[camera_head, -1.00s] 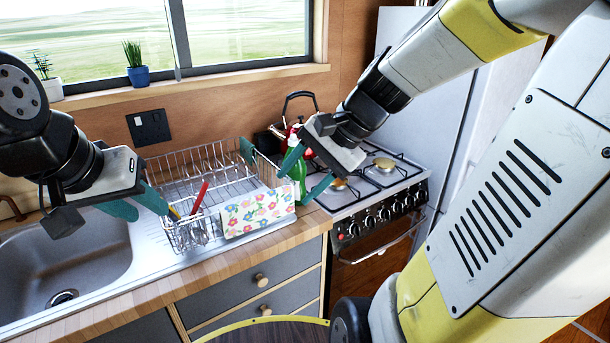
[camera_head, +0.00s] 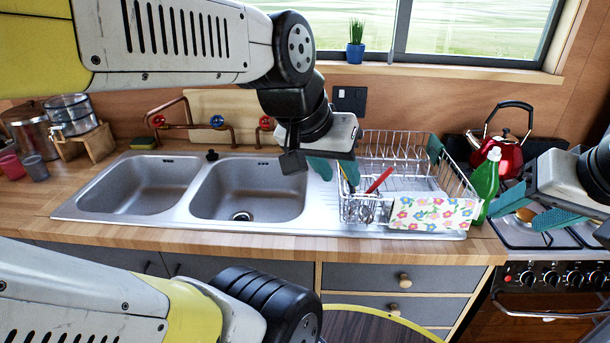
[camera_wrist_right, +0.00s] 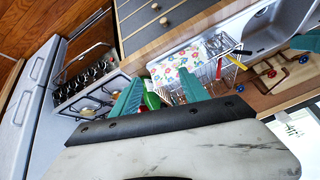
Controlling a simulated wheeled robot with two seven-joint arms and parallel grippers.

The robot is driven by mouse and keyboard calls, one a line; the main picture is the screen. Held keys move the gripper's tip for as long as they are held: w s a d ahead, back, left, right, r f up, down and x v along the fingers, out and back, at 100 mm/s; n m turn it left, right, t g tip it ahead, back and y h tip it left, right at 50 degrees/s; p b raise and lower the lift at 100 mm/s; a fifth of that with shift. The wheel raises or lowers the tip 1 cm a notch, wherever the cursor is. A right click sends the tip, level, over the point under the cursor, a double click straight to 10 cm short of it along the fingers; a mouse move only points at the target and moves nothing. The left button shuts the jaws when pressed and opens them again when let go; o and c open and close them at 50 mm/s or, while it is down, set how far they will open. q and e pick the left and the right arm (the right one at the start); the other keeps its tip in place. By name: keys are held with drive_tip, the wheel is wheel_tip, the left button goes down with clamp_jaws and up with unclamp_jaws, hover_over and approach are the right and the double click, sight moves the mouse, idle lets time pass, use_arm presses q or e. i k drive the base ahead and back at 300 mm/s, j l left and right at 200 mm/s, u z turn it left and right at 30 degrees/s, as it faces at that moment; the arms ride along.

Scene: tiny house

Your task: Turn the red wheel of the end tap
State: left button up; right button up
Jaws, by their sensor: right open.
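Copper tap pipes (camera_head: 190,127) stand behind the sinks in the head view. They carry a red wheel (camera_head: 158,121) at the left end, a blue wheel (camera_head: 217,121) in the middle and another red wheel (camera_head: 266,122) at the right, close to my left gripper. Small red and blue wheels also show at the right of the right wrist view. My left gripper (camera_head: 335,170) hangs over the right sink's edge and the drying rack, its teal fingers apart and empty. My right gripper (camera_head: 533,207) is open and empty near the green bottle and stove; its spread fingers show in the wrist view (camera_wrist_right: 162,94).
A wire dish rack (camera_head: 400,150) with a flowered cloth (camera_head: 430,213) and red-handled utensil stands right of the sinks. Cups (camera_head: 35,170) and jars are at far left. Both sinks are empty.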

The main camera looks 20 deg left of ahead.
sight(161, 123)
drive_tip(key=u, duration=1)
drive_tip(key=j, duration=0.65)
drive_tip(key=i+j+u, duration=0.1)
drive_tip(key=j, duration=0.6)
drive_tip(key=i+j, duration=0.1)
drive_tip(key=j, duration=0.55)
drive_tip(key=i+j+z, duration=0.1)
drive_tip(key=j, duration=0.2)
drive_tip(key=i+j+z, duration=0.1)
drive_tip(key=j, duration=0.25)
drive_tip(key=i+j+z, duration=0.25)
drive_tip(key=j, duration=0.45)
drive_tip(key=i, duration=0.1)
